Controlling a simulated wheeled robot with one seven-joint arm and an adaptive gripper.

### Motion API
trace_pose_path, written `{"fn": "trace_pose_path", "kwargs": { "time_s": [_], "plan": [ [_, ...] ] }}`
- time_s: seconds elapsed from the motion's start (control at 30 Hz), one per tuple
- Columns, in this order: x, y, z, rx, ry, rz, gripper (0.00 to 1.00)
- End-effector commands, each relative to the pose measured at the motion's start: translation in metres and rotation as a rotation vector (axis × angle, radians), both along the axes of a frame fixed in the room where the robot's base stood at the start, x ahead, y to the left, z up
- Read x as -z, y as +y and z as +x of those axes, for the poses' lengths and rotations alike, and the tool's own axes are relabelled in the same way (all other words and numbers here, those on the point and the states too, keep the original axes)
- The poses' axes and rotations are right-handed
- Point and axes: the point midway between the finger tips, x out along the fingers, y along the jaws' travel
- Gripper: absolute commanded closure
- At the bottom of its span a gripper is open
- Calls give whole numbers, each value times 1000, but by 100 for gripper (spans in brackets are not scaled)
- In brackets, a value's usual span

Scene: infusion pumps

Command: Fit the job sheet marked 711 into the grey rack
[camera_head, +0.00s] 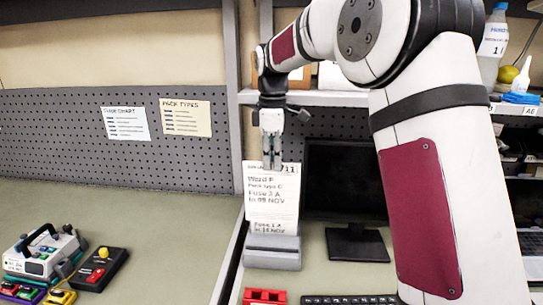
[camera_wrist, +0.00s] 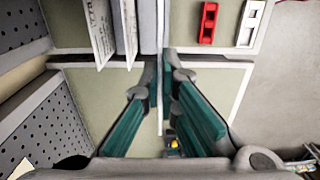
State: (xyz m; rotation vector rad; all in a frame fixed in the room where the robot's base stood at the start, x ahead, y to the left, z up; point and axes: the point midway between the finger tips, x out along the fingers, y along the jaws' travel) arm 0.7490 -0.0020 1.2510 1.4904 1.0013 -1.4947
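My gripper (camera_head: 271,160) points down and is shut on the top edge of a white printed sheet (camera_head: 270,195). The sheet hangs upright and reads "Ward P, Fuse 3 A". Its top number shows only as "11", the rest covered by a finger. In the wrist view, the teal fingers (camera_wrist: 165,88) close on the thin sheet, seen edge-on. The grey rack (camera_head: 272,258) stands directly below, with another sheet (camera_head: 268,227) reading "Fuse 1 A" in it. The held sheet's lower edge overlaps this one in view; I cannot tell whether it is inside a slot.
A dark monitor (camera_head: 345,185) stands close right of the rack, with a keyboard (camera_head: 348,299) in front. A red part (camera_head: 264,297) lies before the rack. A pump (camera_head: 42,253) and a black box (camera_head: 100,269) sit at left. The bench between is clear.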

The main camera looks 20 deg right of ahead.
Motion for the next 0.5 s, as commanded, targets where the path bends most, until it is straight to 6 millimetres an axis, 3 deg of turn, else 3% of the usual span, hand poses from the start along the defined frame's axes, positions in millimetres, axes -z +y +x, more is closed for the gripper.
{"fn": "trace_pose_path", "kwargs": {
  "time_s": [0.5],
  "plan": [
    [34, 0, 0, 0, 2, 0, 100]
  ]
}}
